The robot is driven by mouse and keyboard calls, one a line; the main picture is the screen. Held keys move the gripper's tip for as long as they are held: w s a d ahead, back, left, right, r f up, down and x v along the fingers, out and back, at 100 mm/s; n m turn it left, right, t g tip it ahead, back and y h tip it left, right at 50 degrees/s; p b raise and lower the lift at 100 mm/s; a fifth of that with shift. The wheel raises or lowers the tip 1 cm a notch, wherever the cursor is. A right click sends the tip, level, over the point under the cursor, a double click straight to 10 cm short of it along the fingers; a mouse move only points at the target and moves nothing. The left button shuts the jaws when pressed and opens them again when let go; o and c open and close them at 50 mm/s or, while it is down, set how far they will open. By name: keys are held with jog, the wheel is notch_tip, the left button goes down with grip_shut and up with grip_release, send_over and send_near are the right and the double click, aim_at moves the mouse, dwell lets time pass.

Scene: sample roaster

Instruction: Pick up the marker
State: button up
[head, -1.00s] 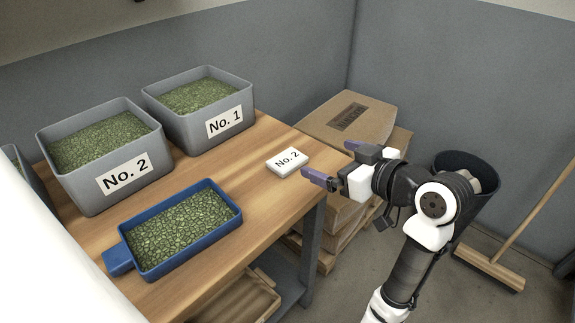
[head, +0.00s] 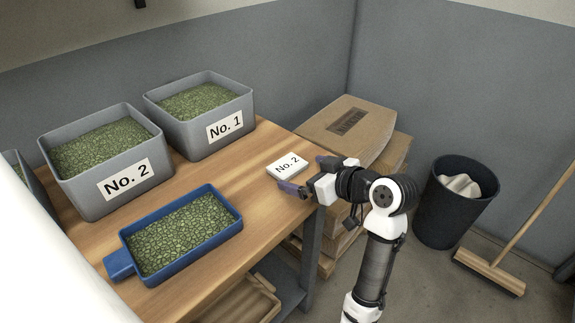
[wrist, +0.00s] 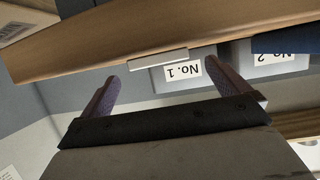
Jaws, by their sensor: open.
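The marker (head: 287,165) is a small white block with "No. 2" on top, lying flat near the right edge of the wooden table (head: 262,215). In the wrist view it shows edge-on as a thin pale strip (wrist: 159,58). My gripper (head: 304,174) is open and empty at the table's right edge, with its purple fingers pointing at the marker. In the head view the near fingertip is close to the marker's lower right corner; I cannot tell whether they touch. In the wrist view the marker lies beyond the fingertips (wrist: 164,77), between their lines.
Grey bins labelled No. 2 (head: 80,183) and No. 1 (head: 190,147) hold green beans at the back. A blue scoop tray (head: 160,273) of beans sits at the front. Cardboard boxes (head: 378,130) are stacked beyond the table; a dark bin (head: 440,215) and a broom (head: 488,272) stand right.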

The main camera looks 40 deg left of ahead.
aim_at(294, 169)
jog(key=shift+x, duration=1.55)
jog(key=shift+w, duration=0.1)
jog(key=shift+c, duration=0.4)
jog(key=shift+r, duration=0.1)
jog(key=c, duration=0.9)
jog(key=shift+c, duration=0.2)
